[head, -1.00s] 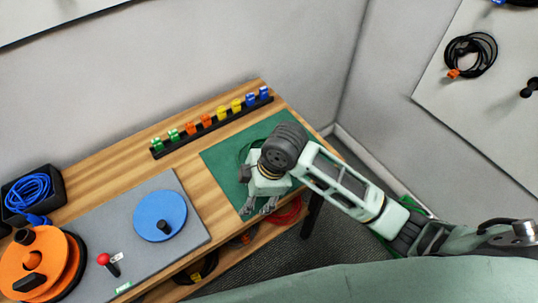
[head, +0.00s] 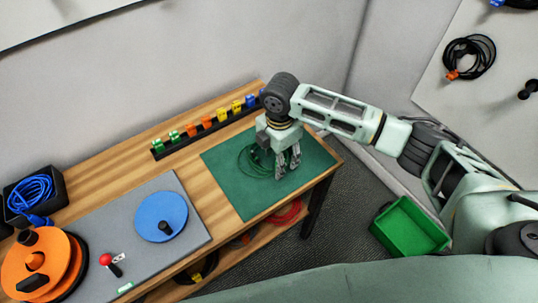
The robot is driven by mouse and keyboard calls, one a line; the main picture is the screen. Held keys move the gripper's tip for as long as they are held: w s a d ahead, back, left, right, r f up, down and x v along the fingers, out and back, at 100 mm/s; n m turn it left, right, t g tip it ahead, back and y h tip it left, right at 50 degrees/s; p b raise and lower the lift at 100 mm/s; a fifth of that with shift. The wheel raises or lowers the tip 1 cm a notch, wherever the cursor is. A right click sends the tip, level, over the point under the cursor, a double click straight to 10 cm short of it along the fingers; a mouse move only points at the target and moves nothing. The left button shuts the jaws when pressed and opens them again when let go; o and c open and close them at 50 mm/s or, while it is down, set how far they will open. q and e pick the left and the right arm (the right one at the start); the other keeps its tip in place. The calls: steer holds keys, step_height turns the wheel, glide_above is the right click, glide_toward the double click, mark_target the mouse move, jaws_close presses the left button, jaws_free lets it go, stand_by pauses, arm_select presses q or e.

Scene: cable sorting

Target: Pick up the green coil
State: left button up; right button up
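The green coil (head: 254,163) lies on the dark green mat (head: 240,196) near the right end of the workbench. Its right side is partly hidden behind my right gripper (head: 287,173). The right gripper points down over the mat at the coil's right side, with its two fingers apart. I cannot tell whether a finger touches the coil. My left gripper is out of view.
A rack of coloured clips (head: 208,125) runs along the bench's back. A grey board with a blue disc (head: 160,212) lies left of the mat, beside orange reels (head: 35,262). A green bin (head: 410,228) stands on the floor at right.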

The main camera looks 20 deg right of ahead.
steer(key=shift+f, duration=1.2)
jaws_close()
